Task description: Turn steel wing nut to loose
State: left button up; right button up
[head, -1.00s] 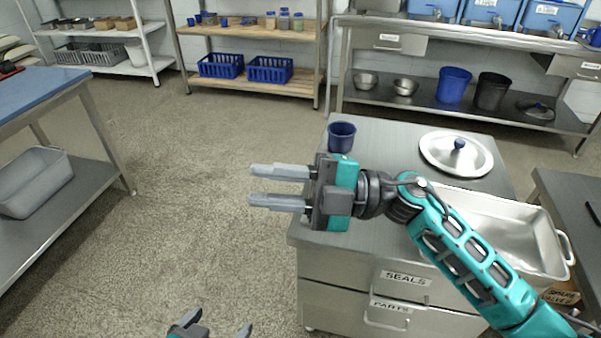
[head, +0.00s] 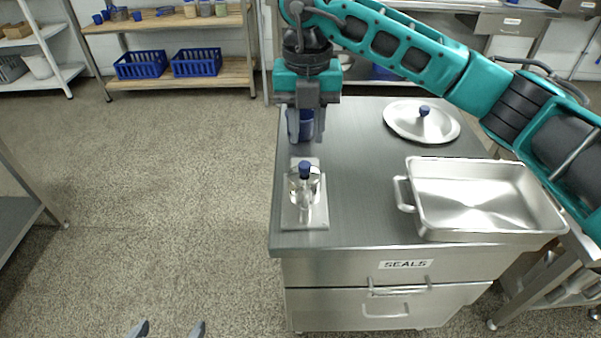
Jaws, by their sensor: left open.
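A small steel fitting with a blue knob (head: 304,186) stands upright on a pale base plate at the left front of the steel cabinet top. A wing nut cannot be clearly made out on it; the parts are too small. My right gripper (head: 306,136) points down behind the fitting, apart from it. Its two fingers are spread, with a dark blue cup (head: 306,122) showing between them; I cannot tell whether they touch it. My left gripper (head: 168,330) shows only its fingertips at the bottom edge, apart and empty, over the floor and left of the cabinet.
The cabinet top (head: 355,190) also holds a round steel lid (head: 400,121) with a blue knob at the back and a steel pan (head: 480,197) at the right. Its middle is clear. Shelves with blue baskets (head: 141,64) stand at the back. The floor at left is free.

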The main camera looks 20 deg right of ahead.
aim_at(305, 197)
notch_tip(305, 197, down, 11)
jog(key=shift+a+r+b, duration=0.1)
jog(key=shift+b, duration=0.45)
jog(key=shift+c, duration=0.4)
grip_shut()
